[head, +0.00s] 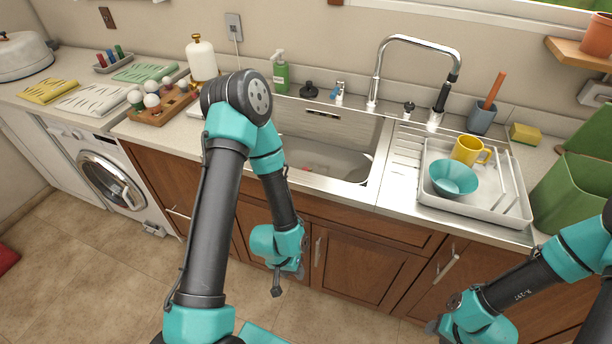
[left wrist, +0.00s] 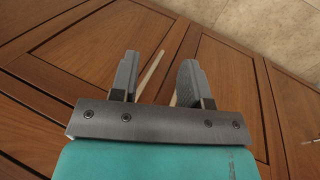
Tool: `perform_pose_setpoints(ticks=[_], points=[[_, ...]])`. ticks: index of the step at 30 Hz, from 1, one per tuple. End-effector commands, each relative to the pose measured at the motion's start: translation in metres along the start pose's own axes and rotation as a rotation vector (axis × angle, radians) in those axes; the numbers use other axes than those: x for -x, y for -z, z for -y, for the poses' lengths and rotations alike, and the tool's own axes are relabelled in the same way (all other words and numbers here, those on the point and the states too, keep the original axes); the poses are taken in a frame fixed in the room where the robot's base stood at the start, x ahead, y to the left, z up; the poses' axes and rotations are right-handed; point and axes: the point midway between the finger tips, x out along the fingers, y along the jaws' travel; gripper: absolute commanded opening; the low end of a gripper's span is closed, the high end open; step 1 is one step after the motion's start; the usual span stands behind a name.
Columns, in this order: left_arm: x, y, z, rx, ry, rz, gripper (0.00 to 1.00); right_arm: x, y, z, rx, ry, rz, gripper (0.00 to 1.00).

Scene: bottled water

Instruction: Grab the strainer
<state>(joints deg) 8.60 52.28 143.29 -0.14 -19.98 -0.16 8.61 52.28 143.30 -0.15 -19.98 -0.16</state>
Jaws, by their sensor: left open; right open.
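I cannot clearly make out a strainer in either view. The steel sink basin (head: 345,135) is partly hidden by my left arm; a small reddish patch and a pale curved piece show inside it, too small to identify. A small black object (head: 309,90) stands on the counter behind the sink; I cannot tell what it is. My left gripper (head: 283,280) hangs below the counter, in front of the cabinet doors. In the left wrist view its fingers (left wrist: 157,80) are apart with nothing gripped. My right gripper (head: 436,328) is low at the bottom right, open, with little of its fingers visible.
A white drying tray (head: 470,212) with a teal bowl (head: 453,180) and yellow mug (head: 468,150) sits right of the sink. The tall faucet (head: 376,85) rises behind it. Cabinet doors (head: 355,268) front the counter.

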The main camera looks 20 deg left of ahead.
Motion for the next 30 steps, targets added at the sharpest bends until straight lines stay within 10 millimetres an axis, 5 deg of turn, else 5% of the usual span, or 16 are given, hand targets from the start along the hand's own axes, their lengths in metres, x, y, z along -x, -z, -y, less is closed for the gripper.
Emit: perform_pose_setpoints(ticks=[4, 10, 20, 26, 30], points=[[0.000, 0.000, 0.000, 0.000, 0.000, 0.000, 0.43, 0.000, 0.000, 0.000, 0.000, 0.000, 0.000, 0.43], [0.000, 0.000, 0.000, 0.000, 0.000, 0.000, 0.61, 0.000, 0.000, 0.000, 0.000, 0.000, 0.000, 0.43], [0.002, 0.009, 0.007, 0.021, 0.005, -0.019, 0.61, 0.000, 0.000, 0.000, 0.000, 0.000, 0.000, 0.43], [0.015, 0.058, 0.054, 0.140, 0.035, -0.119, 0.61, 0.000, 0.000, 0.000, 0.000, 0.000, 0.000, 0.43], [0.041, 0.102, 0.116, 0.272, 0.072, -0.224, 0.61, 0.000, 0.000, 0.000, 0.000, 0.000, 0.000, 0.43]])
